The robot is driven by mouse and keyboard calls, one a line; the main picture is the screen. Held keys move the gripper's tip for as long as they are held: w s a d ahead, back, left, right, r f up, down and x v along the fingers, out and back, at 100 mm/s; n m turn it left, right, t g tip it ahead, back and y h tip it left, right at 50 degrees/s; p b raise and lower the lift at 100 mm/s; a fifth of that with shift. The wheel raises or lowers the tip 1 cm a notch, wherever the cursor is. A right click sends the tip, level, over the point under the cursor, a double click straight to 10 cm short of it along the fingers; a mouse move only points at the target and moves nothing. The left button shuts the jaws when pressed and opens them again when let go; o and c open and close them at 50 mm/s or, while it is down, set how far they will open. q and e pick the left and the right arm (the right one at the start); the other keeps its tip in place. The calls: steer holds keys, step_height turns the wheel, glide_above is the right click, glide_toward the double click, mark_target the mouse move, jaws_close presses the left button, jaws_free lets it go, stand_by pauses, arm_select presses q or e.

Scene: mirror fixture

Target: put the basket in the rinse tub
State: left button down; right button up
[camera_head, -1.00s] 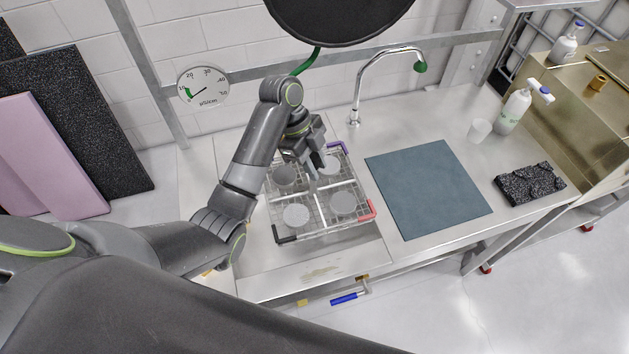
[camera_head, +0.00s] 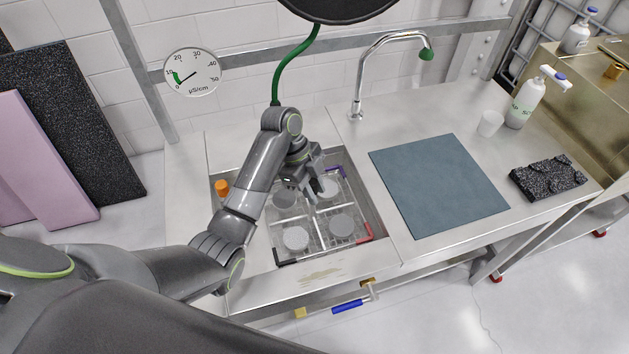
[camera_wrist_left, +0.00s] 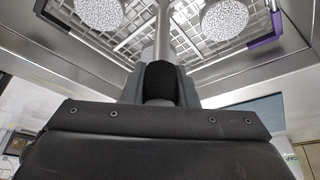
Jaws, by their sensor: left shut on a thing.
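The basket (camera_head: 315,222) is a clear wire frame with several round grey discs and purple, red and black corners. It sits within the opening of the rinse tub (camera_head: 368,203), the steel basin sunk in the counter. I cannot tell whether it touches the tub floor. My left gripper (camera_head: 312,187) reaches down over the basket's middle and is shut on its upright central post. In the left wrist view, the gripper (camera_wrist_left: 160,82) is around the post, with the basket's discs and mesh (camera_wrist_left: 185,25) beyond. My right gripper is out of view.
An orange cylinder (camera_head: 221,187) is at the tub's left side. The faucet (camera_head: 358,105) stands behind. A dial gauge (camera_head: 192,73) hangs on the wall.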

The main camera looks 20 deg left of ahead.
mark_target(314, 216)
arm_select(q)
steer(key=shift+f, duration=2)
steer(key=c, duration=1.1)
jaws_free()
steer(key=shift+s+f, duration=0.1)
steer(key=shift+f, duration=0.05)
steer(key=shift+c, duration=0.2)
steer(key=p+v, duration=0.2)
steer(key=v, duration=1)
steer(key=shift+p, duration=0.3)
steer(key=shift+d, duration=0.15)
